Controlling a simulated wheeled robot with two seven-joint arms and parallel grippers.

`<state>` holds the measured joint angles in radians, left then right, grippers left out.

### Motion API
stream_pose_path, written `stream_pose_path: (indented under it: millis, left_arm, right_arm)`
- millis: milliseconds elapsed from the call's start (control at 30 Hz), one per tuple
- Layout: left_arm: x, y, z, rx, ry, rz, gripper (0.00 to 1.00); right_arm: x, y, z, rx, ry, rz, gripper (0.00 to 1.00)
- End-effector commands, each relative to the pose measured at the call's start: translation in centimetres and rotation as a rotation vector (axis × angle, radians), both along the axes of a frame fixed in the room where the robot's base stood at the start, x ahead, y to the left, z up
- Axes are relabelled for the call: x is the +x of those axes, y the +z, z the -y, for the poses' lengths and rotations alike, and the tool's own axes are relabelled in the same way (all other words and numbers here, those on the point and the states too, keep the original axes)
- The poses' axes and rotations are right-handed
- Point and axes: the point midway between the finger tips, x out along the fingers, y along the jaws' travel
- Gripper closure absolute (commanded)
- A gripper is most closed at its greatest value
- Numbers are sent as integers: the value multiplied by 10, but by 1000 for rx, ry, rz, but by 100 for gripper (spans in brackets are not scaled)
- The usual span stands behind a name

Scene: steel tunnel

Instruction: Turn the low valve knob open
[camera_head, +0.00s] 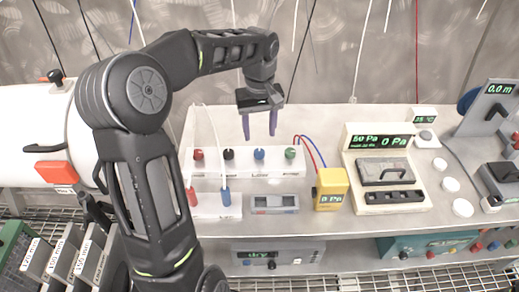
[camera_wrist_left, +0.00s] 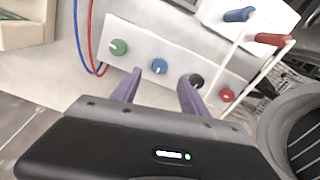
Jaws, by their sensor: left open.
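A white valve panel (camera_head: 274,166) on the bench carries a red knob (camera_head: 198,154), a black knob (camera_head: 228,154), a blue knob (camera_head: 259,154) and a green knob (camera_head: 290,153) in a row. Small labels sit below them, too blurred to tell surely which knob is the low valve. My left gripper (camera_head: 259,133) is open and empty, fingers pointing down above the panel near the blue knob. In the left wrist view the blue knob (camera_wrist_left: 159,66) shows between the two purple fingertips (camera_wrist_left: 160,78), apparently untouched. My right gripper is out of view.
Red and blue hoses run from the panel's right end to a yellow gauge (camera_head: 331,190). A red-handled and a blue-handled probe (camera_head: 226,197) stand in front left. A pressure meter (camera_head: 380,137) is to the right. A white cylinder (camera_head: 40,133) lies left.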

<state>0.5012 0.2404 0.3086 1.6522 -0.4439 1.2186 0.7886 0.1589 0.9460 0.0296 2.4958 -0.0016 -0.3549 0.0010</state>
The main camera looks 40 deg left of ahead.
Motion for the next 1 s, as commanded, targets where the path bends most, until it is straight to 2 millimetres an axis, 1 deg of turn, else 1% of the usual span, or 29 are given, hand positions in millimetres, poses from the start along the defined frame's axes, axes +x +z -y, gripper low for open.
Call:
stream_pose_path:
  millis: [167, 267, 500, 600, 733, 967, 1000]
  left_arm:
    - [0, -11, 0, -1, 1, -3, 48]
    - [-1, -24, 0, -1, 0, -3, 48]
    - [-1, -61, 0, -2, 0, -3, 48]
    - [0, -72, 0, -1, 0, -1, 48]
    - [0, -78, 0, -1, 0, -1, 48]
    - [0, -78, 0, -1, 0, 1, 48]
    - [0, -78, 0, -1, 0, 1, 51]
  right_arm:
    - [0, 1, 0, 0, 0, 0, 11]
    - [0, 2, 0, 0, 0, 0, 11]
    - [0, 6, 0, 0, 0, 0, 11]
    - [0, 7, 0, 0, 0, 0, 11]
    - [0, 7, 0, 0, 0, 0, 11]
    - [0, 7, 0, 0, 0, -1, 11]
    - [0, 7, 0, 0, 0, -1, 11]
